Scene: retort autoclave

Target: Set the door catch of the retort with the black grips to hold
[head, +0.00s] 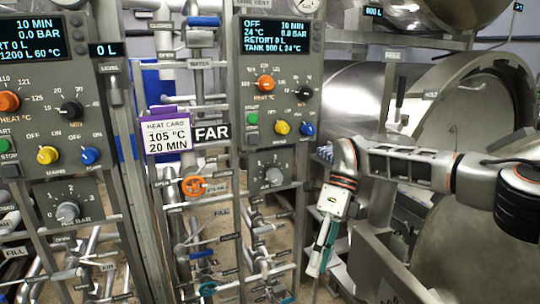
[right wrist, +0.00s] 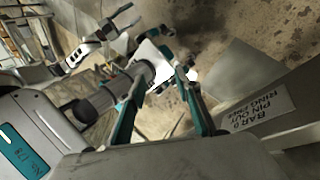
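The catch lever (head: 400,92) stands upright on the frame beside the right-hand retort (head: 352,98). A FREE label (head: 393,56) is above it and a HOLD label (head: 430,95) is to its right; the lever looks nearer FREE. No black grips can be made out. My right gripper (head: 322,255) hangs below and left of the lever, pointing down, well apart from it. In the right wrist view its teal fingers (right wrist: 162,76) are spread, with nothing clearly held. A white and teal shape beyond them may be my left gripper, but its state is unclear.
A round steel door ring (head: 485,75) fills the right side, and my right arm crosses in front of it. Two control panels (head: 272,85) and pipes with valves stand at left. A heat card (head: 167,135) reads 105 °C, 20 MIN.

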